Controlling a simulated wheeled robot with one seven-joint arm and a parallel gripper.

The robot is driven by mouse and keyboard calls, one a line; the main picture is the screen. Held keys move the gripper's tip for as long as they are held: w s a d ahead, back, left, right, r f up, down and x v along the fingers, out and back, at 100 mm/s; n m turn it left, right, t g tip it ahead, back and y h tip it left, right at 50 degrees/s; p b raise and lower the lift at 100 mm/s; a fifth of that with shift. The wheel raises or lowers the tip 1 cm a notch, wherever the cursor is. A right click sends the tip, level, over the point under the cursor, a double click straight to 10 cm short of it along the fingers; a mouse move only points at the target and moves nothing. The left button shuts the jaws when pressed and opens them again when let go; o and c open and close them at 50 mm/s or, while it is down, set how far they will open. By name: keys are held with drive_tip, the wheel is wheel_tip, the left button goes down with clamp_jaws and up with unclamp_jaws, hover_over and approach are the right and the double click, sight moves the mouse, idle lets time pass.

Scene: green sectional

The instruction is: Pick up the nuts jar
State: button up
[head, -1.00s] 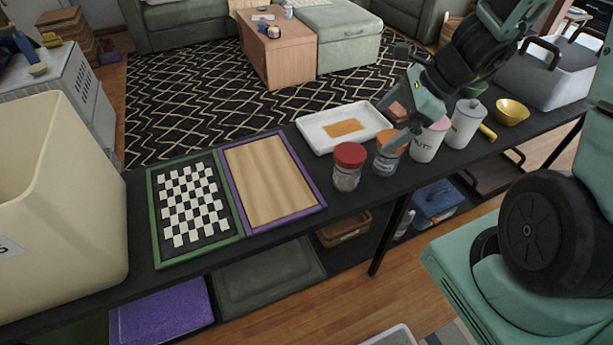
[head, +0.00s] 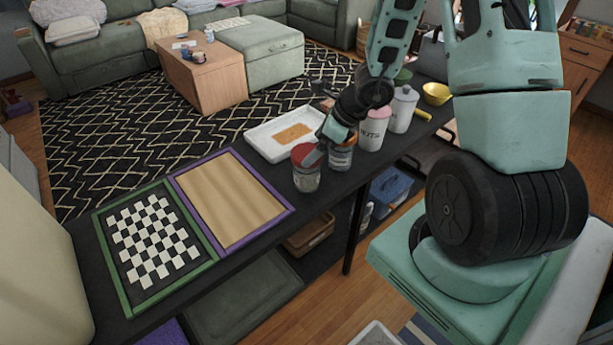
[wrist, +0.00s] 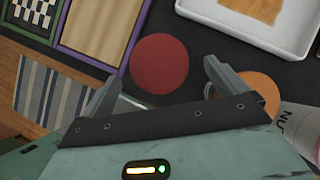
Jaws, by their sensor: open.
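The nuts jar (head: 373,132) is a pale pinkish canister with dark lettering, standing on the dark table in the head view. In the wrist view only part of it, with the letters "NU" (wrist: 298,128), shows at the right edge. My gripper (head: 318,153) is open, with its fingers above the red-lidded jar (head: 306,172). In the wrist view the red lid (wrist: 159,64) lies between and ahead of the fingertips (wrist: 161,78). An orange-lidded jar (head: 341,157) stands between the red-lidded jar and the nuts jar; its lid (wrist: 244,95) is partly hidden by the right finger.
A white canister (head: 403,110) and a yellow bowl (head: 436,93) stand right of the nuts jar. A white tray (head: 262,143) lies behind the jars. A purple-framed board (head: 285,214) and a checkered board (head: 120,290) lie to the left.

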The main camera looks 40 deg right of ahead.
sight(308, 152)
drive_tip(key=shift+x, duration=3.2)
drive_tip(key=shift+a, duration=0.1)
drive_tip(key=shift+r, duration=0.1)
drive_tip(key=c, duration=1.4)
